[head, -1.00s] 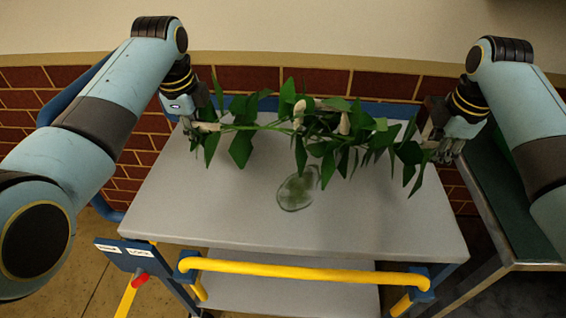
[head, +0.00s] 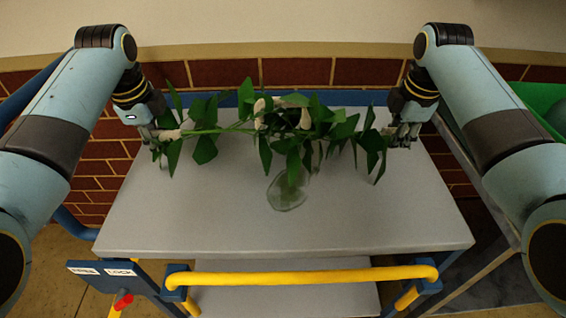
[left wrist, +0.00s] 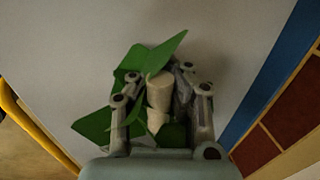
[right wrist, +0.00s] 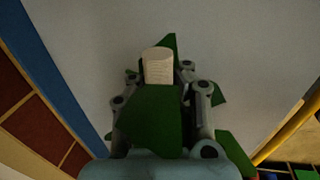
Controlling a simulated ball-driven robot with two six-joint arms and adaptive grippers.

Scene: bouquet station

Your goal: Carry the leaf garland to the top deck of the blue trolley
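The leaf garland (head: 290,125) is a green leafy strand with pale pieces along it, stretched between my two grippers over the trolley's grey top deck (head: 200,225). My left gripper (head: 160,135) is shut on its left end; a pale end piece shows between the fingers in the left wrist view (left wrist: 158,95). My right gripper (head: 400,137) is at its right end; in the right wrist view a pale end piece (right wrist: 158,66) sits between the fingers, partly covered by a leaf. Whether the garland touches the deck is hard to tell.
A clear round glassy object (head: 287,190) is on the deck below the garland. A yellow handle bar (head: 300,276) runs along the near side, with a blue panel and red knob (head: 123,301) at left. A green container (head: 545,105) stands at right, beyond the deck.

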